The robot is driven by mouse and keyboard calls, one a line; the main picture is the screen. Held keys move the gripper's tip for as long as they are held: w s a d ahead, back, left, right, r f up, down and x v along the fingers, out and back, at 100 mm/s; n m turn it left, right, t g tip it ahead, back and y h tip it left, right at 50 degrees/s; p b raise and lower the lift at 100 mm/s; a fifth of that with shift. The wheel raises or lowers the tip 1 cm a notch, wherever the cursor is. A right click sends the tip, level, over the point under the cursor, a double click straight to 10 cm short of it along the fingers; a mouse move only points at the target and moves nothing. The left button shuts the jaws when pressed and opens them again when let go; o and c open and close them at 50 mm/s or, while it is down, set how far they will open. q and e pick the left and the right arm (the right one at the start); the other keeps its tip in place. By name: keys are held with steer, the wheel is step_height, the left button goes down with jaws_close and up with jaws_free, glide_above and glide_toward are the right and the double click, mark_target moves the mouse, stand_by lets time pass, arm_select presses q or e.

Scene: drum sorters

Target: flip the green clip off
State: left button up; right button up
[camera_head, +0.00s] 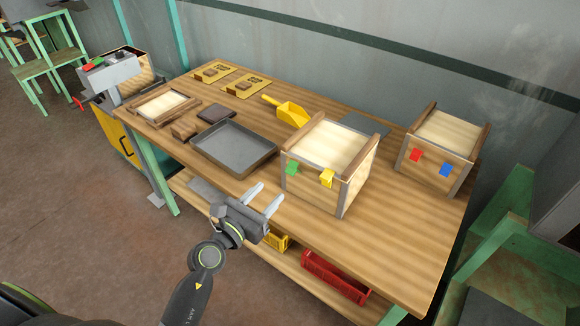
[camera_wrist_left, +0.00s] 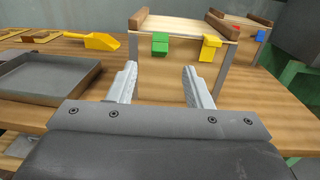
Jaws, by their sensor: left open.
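The green clip (camera_head: 292,168) sits on the upper front edge of the nearer wooden drum sorter box (camera_head: 315,191), toward its left corner. A yellow clip (camera_head: 327,178) is on the same edge to its right. In the left wrist view the green clip (camera_wrist_left: 160,43) is ahead, above and between my fingers. My left gripper (camera_head: 266,198) is open and empty, in front of the table edge and short of the box, with its fingers pointing toward it. It also shows in the left wrist view (camera_wrist_left: 160,84). My right gripper is not in view.
A grey tray (camera_head: 262,171) lies left of the box, with a yellow scoop (camera_head: 290,111) behind it. A second box (camera_head: 448,175) with a red clip (camera_head: 416,155) and a blue clip (camera_head: 446,170) stands right. The table's front right (camera_head: 400,255) is clear. A red bin (camera_head: 335,276) is below.

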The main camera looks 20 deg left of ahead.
mark_target(290, 171)
arm_select(q)
steer(key=x, duration=1)
steer(key=shift+w+d, duration=0.1)
steer(key=shift+w, duration=0.15)
steer(key=shift+c, duration=0.3)
